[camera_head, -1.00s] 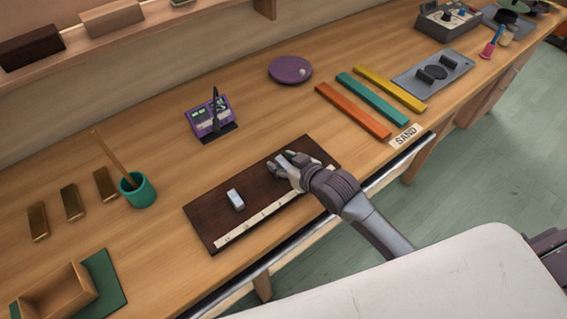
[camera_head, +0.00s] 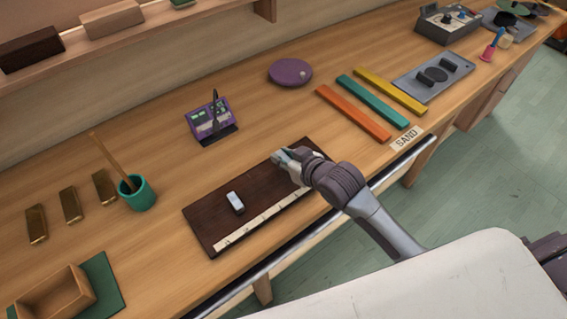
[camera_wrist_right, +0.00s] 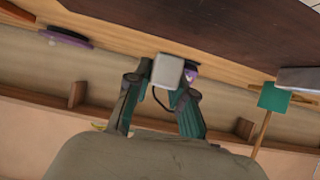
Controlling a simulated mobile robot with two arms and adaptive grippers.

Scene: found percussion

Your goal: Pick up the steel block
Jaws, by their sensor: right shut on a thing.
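My right gripper (camera_head: 284,157) is over the right part of a dark brown board (camera_head: 212,232) on the workbench. In the right wrist view its two dark green fingers are shut on a small pale grey block, the steel block (camera_wrist_right: 167,70). The block sits between the fingertips, with the dark board close beyond it. In the head view the gripper mostly hides the held block. A second silvery block (camera_head: 235,202) lies on the left part of the board, apart from the gripper. My left gripper is not in view.
A purple device (camera_head: 208,120) and a purple disc (camera_head: 290,71) stand behind the board. A teal cup with a stick (camera_head: 137,194) and several brass bars (camera_head: 71,205) are at left. Orange, teal and yellow bars (camera_head: 372,101) lie at right. Bench between is clear.

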